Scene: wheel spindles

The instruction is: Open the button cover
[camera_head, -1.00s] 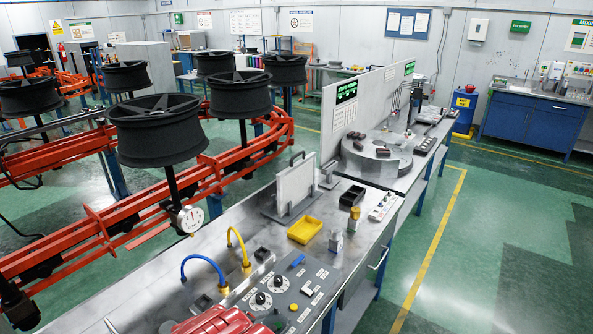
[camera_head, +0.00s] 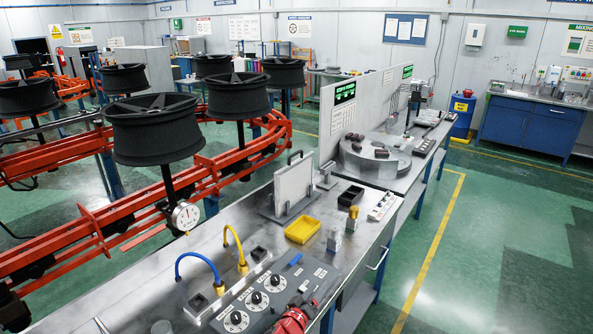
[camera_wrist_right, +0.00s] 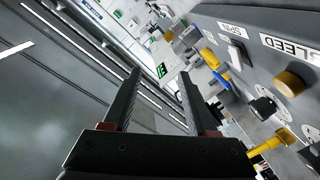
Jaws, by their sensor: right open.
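The grey control panel (camera_head: 250,308) lies on the bench at the bottom of the head view, with several black knobs on white dials. My right gripper (camera_head: 294,318), with red parts, is over the panel's right side and hides part of it. In the right wrist view my right gripper (camera_wrist_right: 158,74) is open, with nothing between its fingers. The panel (camera_wrist_right: 225,20) is to the right of the fingers there, apart from them. It carries a yellow button (camera_wrist_right: 290,83), a pale switch (camera_wrist_right: 235,57) and SPIN and BLEED labels. I cannot make out a button cover for certain. My left gripper is not in view.
A yellow tray (camera_head: 303,230), a black bin (camera_head: 350,196) and an upright white plate (camera_head: 293,188) stand behind the panel. Blue (camera_head: 199,259) and yellow (camera_head: 235,240) hoses arch up left of it. The green floor at right is clear.

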